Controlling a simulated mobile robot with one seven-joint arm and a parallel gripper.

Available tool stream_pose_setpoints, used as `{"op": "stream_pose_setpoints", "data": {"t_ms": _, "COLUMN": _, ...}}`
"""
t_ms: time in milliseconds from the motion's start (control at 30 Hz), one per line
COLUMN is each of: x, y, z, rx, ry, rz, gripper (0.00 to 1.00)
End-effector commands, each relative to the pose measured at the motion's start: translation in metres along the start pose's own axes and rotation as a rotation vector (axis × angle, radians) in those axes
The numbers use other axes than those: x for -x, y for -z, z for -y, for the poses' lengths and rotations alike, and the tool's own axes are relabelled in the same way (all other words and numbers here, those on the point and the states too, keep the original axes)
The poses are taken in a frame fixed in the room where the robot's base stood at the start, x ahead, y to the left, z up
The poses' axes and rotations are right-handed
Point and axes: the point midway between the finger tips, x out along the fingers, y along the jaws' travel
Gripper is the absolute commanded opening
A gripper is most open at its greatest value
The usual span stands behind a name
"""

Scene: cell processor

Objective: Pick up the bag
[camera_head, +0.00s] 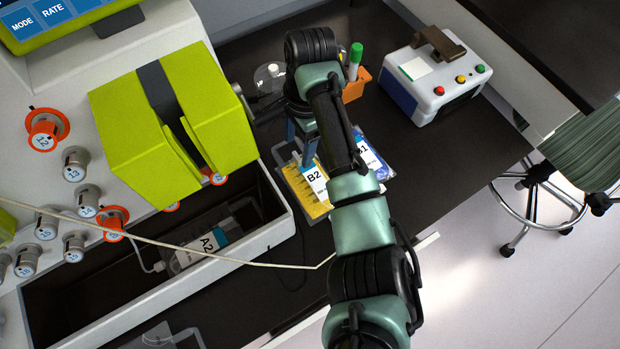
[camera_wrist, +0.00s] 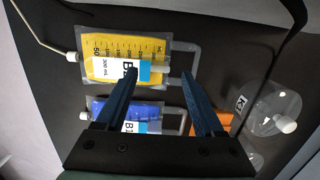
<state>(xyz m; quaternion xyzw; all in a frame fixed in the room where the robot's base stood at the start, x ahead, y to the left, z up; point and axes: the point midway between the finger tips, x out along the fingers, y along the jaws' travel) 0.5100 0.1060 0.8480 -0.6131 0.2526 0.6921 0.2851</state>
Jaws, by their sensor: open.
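A yellow-filled bag labelled B2 (camera_head: 300,192) lies flat on the dark table, just right of the machine's tray. It also shows in the wrist view (camera_wrist: 112,48), with a thin tube at its left end. A blue-filled bag labelled B1 (camera_head: 372,162) lies beside it, partly behind my arm; in the wrist view (camera_wrist: 103,107) my fingers cover part of it. My gripper (camera_wrist: 159,76) is open and empty above the bags. In the wrist view its left fingertip overlaps the right end of B2's label. Its height above the bag is hard to tell.
A grey bag labelled A2 (camera_head: 207,243) lies in the machine's tray (camera_head: 285,228). A pale tube (camera_head: 150,241) crosses the tray. An orange holder (camera_head: 356,87) with a green-capped marker and a white box (camera_head: 436,78) with coloured buttons stand behind. A clear round container (camera_wrist: 275,108) is nearby.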

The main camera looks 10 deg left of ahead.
Motion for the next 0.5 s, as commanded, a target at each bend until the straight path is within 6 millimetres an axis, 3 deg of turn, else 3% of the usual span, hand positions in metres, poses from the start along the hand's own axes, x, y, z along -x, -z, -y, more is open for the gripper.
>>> {"op": "stream_pose_setpoints", "data": {"t_ms": 200, "x": -0.028, "y": 0.0, "z": -0.001, "rx": -0.001, "ry": -0.002, "rz": 0.001, "gripper": 0.7}}
{"op": "stream_pose_setpoints", "data": {"t_ms": 467, "x": -0.03, "y": 0.0, "z": -0.001, "rx": 0.0, "ry": 0.0, "rz": 0.0, "gripper": 0.7}}
{"op": "stream_pose_setpoints", "data": {"t_ms": 500, "x": -0.03, "y": 0.0, "z": -0.001, "rx": 0.0, "ry": 0.0, "rz": 0.0, "gripper": 0.65}}
